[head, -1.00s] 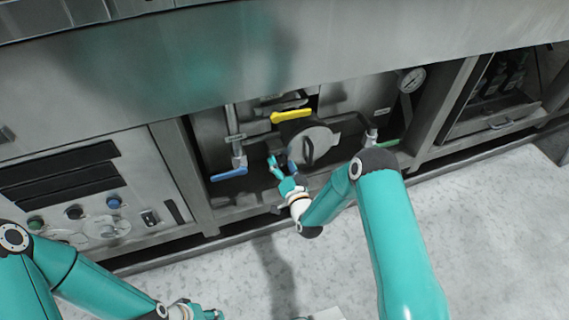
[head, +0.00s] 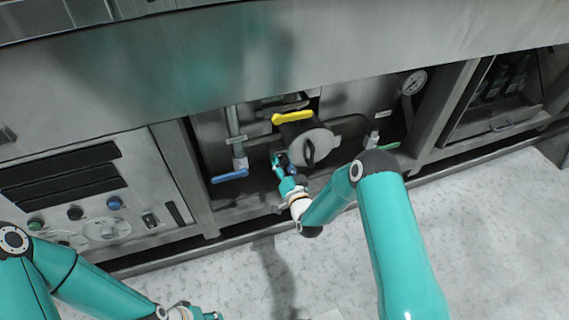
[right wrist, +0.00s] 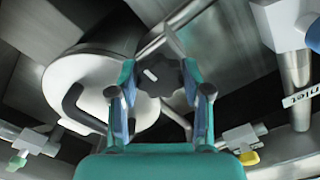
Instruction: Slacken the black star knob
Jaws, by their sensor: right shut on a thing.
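The black star knob (right wrist: 160,76) shows in the right wrist view, dark and lobed with a pale mark on its face. It sits beside a round grey lid (right wrist: 95,85) with a black handle. My right gripper (right wrist: 159,80) has one finger on each side of the knob and is shut on it. In the head view my right gripper (head: 281,162) is just left of the lid (head: 311,148), and the knob is mostly hidden there. My left gripper (head: 207,314) is at the bottom edge, partly cut off; its fingers cannot be judged.
A yellow lever (head: 291,117) is above the lid. A blue lever (head: 229,175) is to the left, and a green lever (head: 385,147) to the right. A pressure gauge (head: 413,82) is farther right. A button panel (head: 95,215) is at left. The pale floor (head: 480,230) is clear.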

